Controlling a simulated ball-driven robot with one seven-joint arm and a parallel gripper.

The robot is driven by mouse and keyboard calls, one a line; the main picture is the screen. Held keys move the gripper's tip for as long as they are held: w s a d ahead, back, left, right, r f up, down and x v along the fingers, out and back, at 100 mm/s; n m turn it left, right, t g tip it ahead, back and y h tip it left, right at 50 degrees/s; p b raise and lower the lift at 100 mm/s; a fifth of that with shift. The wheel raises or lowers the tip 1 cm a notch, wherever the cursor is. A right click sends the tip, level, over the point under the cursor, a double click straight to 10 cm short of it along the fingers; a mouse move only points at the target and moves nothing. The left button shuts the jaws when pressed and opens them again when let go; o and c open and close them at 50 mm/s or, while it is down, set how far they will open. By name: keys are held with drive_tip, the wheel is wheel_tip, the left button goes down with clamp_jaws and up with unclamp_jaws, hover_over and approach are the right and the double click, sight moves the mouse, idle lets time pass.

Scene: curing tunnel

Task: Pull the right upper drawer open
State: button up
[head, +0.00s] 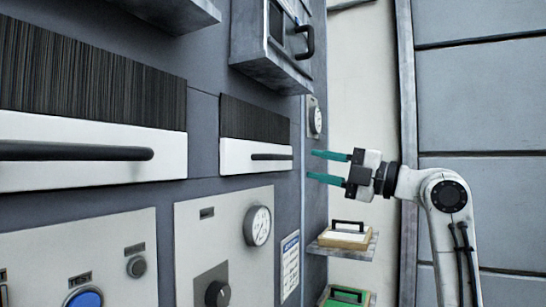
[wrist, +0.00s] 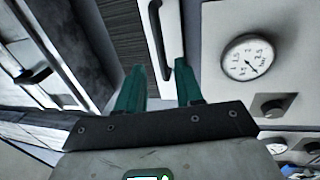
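The right white drawer front (head: 235,157) sits in the dark wall panel below a ribbed black section, with a black bar handle (head: 271,156). It looks closed. My gripper (head: 311,166) is open and empty, to the right of this handle, with teal fingers pointing at the wall. In the wrist view, the handle (wrist: 157,36) on the white front (wrist: 172,30) lines up with the gap between my fingertips (wrist: 160,72). I cannot tell how far the tips are from it; no grip shows.
A protruding dark box (head: 262,62) with a black handle hangs above. A larger white front (head: 60,172) with a bar handle is at left. A gauge (head: 258,226) and knob (head: 217,293) sit below. A shelf holds a tray (head: 345,240) at lower right.

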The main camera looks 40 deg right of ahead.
sight(286, 158)
drive_tip(key=p+x, duration=0.3)
drive_tip(key=x, duration=0.6)
drive_tip(key=shift+w, duration=0.1)
clamp_jaws()
idle(0.4)
